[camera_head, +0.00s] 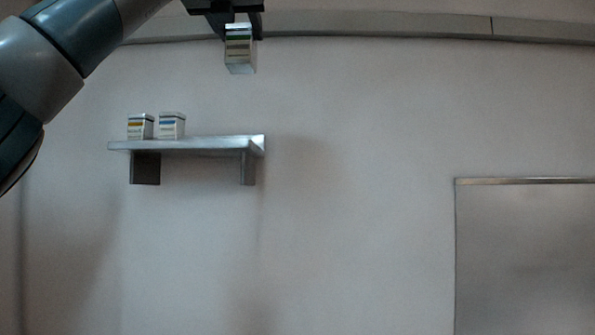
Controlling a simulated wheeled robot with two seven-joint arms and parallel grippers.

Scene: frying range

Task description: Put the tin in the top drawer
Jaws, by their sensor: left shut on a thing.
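My left gripper (239,24) is at the top of the head view, on the arm that comes in from the left. It is shut on a small white tin (240,57) with a green and yellowish label. The tin hangs below the fingers, in the air, higher than the wall shelf and over its right end in the picture. The top drawer is not in view. My right gripper is not in view.
A grey wall shelf (190,145) on two brackets holds two more tins, one with an orange label (139,128) and one with a blue label (171,126). A metal panel (525,255) stands at the lower right. The wall between is bare.

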